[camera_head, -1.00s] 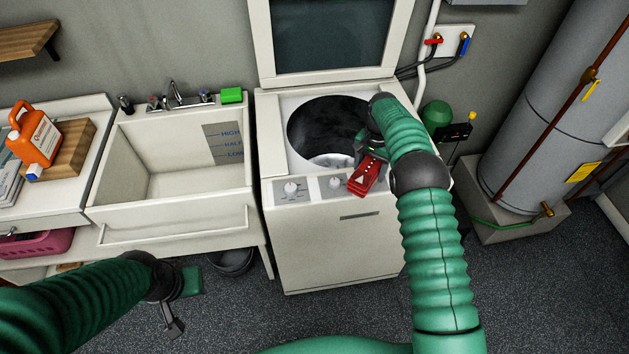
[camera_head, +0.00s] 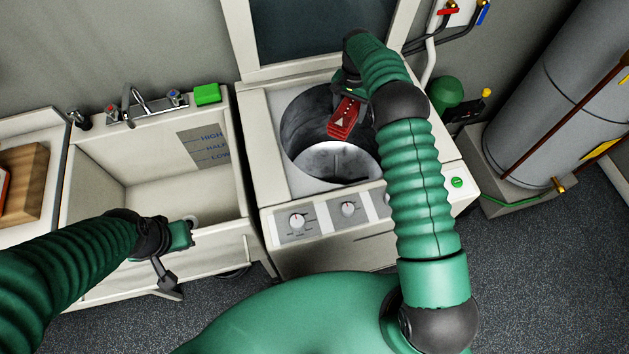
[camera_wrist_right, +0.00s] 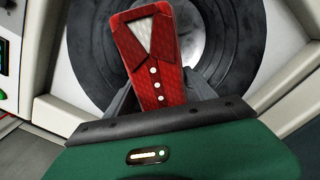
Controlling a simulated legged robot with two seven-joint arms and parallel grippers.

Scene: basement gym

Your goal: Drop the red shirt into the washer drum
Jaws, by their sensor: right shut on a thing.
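The red shirt (camera_head: 344,118) is a small stiff red piece with a pale collar and white buttons. My right gripper (camera_head: 350,92) is shut on it and holds it over the open washer drum (camera_head: 303,126), toward the drum's right side. In the right wrist view the shirt (camera_wrist_right: 157,60) stands between the gripper fingers (camera_wrist_right: 155,98), with the dark drum (camera_wrist_right: 90,50) behind it. The white washer (camera_head: 276,192) has its lid (camera_head: 325,30) raised. My left gripper (camera_head: 178,260) is over the sink's front edge, away from the shirt; its jaw opening is unclear.
A utility sink (camera_head: 85,200) with a faucet (camera_head: 130,105) and a green block (camera_head: 207,94) stands left of the washer. A grey tank (camera_head: 560,95) stands at the right. Knobs (camera_head: 297,221) line the washer's front panel.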

